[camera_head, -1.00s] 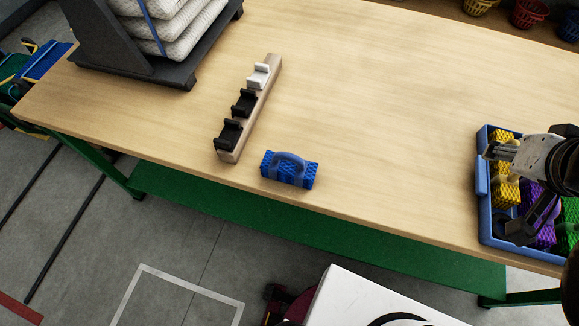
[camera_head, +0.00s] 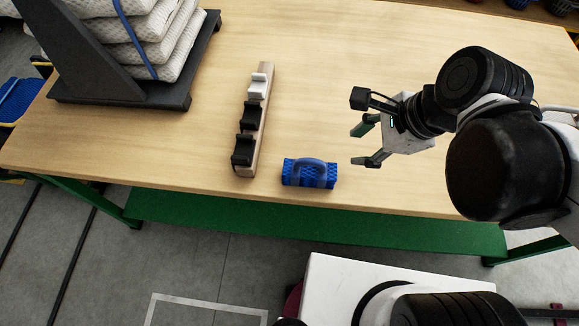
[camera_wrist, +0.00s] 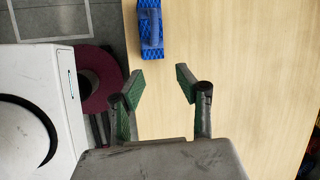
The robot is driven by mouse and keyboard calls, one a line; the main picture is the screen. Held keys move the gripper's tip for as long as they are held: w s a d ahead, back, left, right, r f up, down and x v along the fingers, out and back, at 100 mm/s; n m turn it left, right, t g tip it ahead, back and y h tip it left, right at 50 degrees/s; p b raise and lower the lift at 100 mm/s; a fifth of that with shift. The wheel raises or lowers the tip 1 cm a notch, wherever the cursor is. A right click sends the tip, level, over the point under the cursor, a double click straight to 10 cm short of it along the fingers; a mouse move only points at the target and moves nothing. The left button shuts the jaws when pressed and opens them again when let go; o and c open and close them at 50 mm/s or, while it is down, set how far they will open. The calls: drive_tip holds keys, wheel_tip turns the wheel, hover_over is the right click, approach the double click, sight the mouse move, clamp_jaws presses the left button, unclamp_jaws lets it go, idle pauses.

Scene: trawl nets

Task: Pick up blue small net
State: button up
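The blue small net (camera_head: 309,173) is a compact blue bundle with a handle-like loop on top. It lies on the wooden table near its front edge, to the right of a wooden rack. It also shows at the top of the wrist view (camera_wrist: 150,30), beyond my fingertips. My gripper (camera_head: 362,143) is to the right of the net in the head view, apart from it and pointing left. In the wrist view its two green-padded fingers (camera_wrist: 160,77) are spread with nothing between them.
The wooden rack (camera_head: 252,130) has black and white holders. A dark stand (camera_head: 130,95) with stacked white nets (camera_head: 150,35) is at the back left. The table between the net and my gripper is clear. The table's front edge (camera_head: 400,209) is close to the net.

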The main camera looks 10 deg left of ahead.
sight(316, 161)
drive_tip(key=shift+m, duration=0.6)
drive_tip(key=b+x, duration=0.1)
drive_tip(key=x, duration=0.2)
drive_tip(key=a+b+x, duration=0.1)
drive_tip(key=x, duration=0.2)
drive_tip(key=s+x, duration=0.1)
drive_tip(key=x, duration=0.2)
drive_tip(key=shift+s+a+r+b, duration=0.1)
drive_tip(key=shift+a+b, duration=0.3)
drive_tip(key=shift+a+r+b+x, duration=0.15)
drive_tip(key=shift+b+x, duration=0.15)
drive_tip(key=shift+x, duration=0.55)
drive_tip(key=shift+a+b+x, duration=0.2)
drive_tip(key=shift+b+x, duration=0.05)
drive_tip(key=shift+x, duration=0.65)
drive_tip(key=shift+a+r+b+x, duration=0.15)
drive_tip(key=shift+b+x, duration=0.15)
drive_tip(key=shift+x, duration=0.55)
drive_tip(key=shift+f, duration=0.1)
clamp_jaws()
